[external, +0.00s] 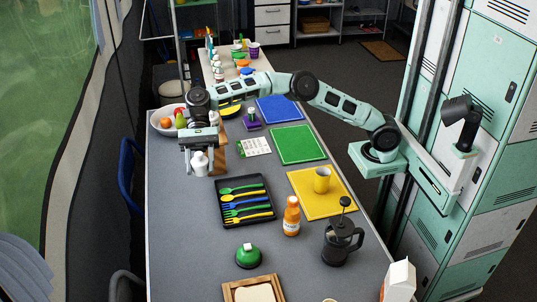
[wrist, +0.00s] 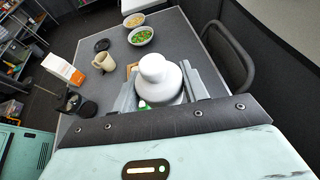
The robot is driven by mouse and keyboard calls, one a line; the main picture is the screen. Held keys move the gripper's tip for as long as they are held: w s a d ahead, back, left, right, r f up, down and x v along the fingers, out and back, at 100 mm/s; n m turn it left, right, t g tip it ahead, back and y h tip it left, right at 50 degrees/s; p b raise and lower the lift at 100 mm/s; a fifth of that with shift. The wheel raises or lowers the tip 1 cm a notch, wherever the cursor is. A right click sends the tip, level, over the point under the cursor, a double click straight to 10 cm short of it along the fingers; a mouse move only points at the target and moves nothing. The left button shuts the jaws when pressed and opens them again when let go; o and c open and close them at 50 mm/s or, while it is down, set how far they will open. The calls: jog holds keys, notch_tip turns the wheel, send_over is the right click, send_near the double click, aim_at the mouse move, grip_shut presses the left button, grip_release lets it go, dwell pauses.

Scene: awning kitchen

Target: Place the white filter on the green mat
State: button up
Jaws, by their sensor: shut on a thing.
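My gripper (external: 200,150) is shut on the white filter (external: 200,165), above the left side of the grey table. In the wrist view the filter (wrist: 158,82) is a round white piece with a narrower top, held between the two grey fingers. The fingers hide part of its sides. The green mat (external: 298,144) lies flat and bare near the table's right edge, to the right of my gripper and apart from it. It cannot be made out in the wrist view.
A black cutlery tray (external: 246,220) stands below my gripper. The blue mat (external: 279,109) lies beyond the green one. A white card (external: 255,147) lies left of the green mat. A fruit bowl (external: 157,121) is at the far left.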

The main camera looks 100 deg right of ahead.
jog(key=s+d+m+t+p, duration=0.1)
jog(key=s+d+p, duration=0.3)
jog(key=d, duration=0.7)
jog(key=s+d+f+m+t+p, duration=0.1)
jog(key=s+d, duration=0.5)
jog(key=d, duration=0.5)
jog(key=s+d+m+t+p, duration=0.1)
jog(key=s+d+p, duration=0.3)
jog(key=d, duration=0.7)
jog(key=r+m+t+h+p, duration=0.2)
jog(key=m+t+h+p, duration=0.2)
jog(key=m+t+p, duration=0.1)
send_over(296, 143)
notch_tip(296, 143, down, 29)
jog(key=shift+s+r+b, duration=0.1)
jog(key=shift+r+b, duration=0.05)
jog(key=shift+b, duration=0.15)
jog(key=shift+f, duration=0.2)
jog(key=o, duration=1)
